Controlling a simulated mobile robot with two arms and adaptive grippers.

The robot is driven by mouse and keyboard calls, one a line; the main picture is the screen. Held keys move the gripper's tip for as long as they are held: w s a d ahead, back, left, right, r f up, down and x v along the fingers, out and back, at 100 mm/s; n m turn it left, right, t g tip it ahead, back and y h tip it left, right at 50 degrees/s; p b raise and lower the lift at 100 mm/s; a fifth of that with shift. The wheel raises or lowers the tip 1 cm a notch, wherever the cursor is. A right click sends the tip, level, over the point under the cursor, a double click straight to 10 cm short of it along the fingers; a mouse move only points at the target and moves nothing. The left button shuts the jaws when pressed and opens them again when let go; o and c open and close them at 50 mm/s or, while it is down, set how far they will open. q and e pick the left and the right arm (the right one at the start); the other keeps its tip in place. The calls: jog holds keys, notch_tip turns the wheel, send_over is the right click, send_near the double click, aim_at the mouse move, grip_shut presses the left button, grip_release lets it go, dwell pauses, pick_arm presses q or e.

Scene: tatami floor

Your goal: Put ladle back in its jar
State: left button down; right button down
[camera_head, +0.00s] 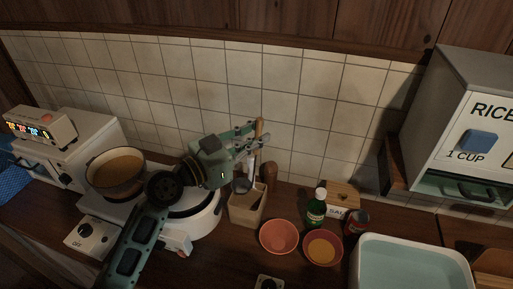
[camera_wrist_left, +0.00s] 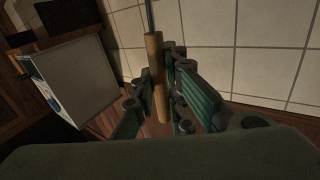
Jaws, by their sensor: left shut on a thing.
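My left gripper (camera_head: 258,139) is shut on the wooden handle of the ladle (camera_head: 259,127). The ladle hangs roughly upright, handle up, with its dark bowl at the mouth of the jar. I cannot tell whether the bowl is inside the jar or just in front of its opening. The jar (camera_head: 247,208) is a beige square holder standing on the counter below the gripper. In the left wrist view the ladle's handle (camera_wrist_left: 157,85) lies between the fingers (camera_wrist_left: 160,100), with its thin metal shaft running out of the top. My right gripper is not in view.
A white rice cooker (camera_head: 200,222) stands just left of the jar, under my left arm. A pot (camera_head: 115,170) sits further left. Two bowls (camera_head: 279,237), a green bottle (camera_head: 317,207) and a red can (camera_head: 356,222) stand to the right. The tiled wall (camera_head: 300,110) is close behind.

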aim_at(255, 153)
pick_arm(q)
notch_tip(255, 153, down, 2)
jog(key=shift+f, duration=0.95)
jog(key=shift+f+b, duration=0.3)
jog(key=shift+b, duration=0.45)
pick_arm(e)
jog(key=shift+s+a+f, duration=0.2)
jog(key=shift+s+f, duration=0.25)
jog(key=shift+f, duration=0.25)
pick_arm(q)
jog(key=c, duration=1.8)
grip_release()
jog(key=shift+o, duration=0.2)
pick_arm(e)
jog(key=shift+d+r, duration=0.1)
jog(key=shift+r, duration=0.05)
